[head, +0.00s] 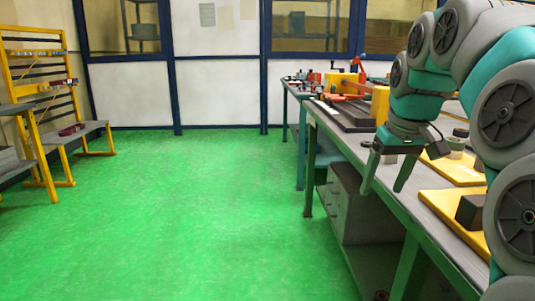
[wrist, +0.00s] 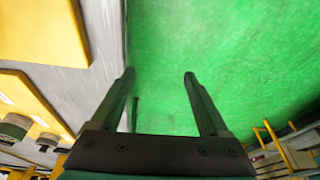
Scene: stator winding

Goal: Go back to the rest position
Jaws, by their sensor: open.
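My gripper (head: 386,180) hangs at the left edge of the workbench (head: 433,213) on the right side of the head view, with its fingers pointing down. The fingers are apart with nothing between them. In the wrist view my gripper (wrist: 160,76) is also open and empty, over the green floor (wrist: 160,40). The bench edge runs along the left finger in that view.
Yellow boards (head: 455,205) with dark blocks lie on the bench. A machine with yellow and red parts (head: 365,93) stands farther back. A yellow rack (head: 40,90) and grey benches stand at the left. The green floor (head: 200,215) between is clear.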

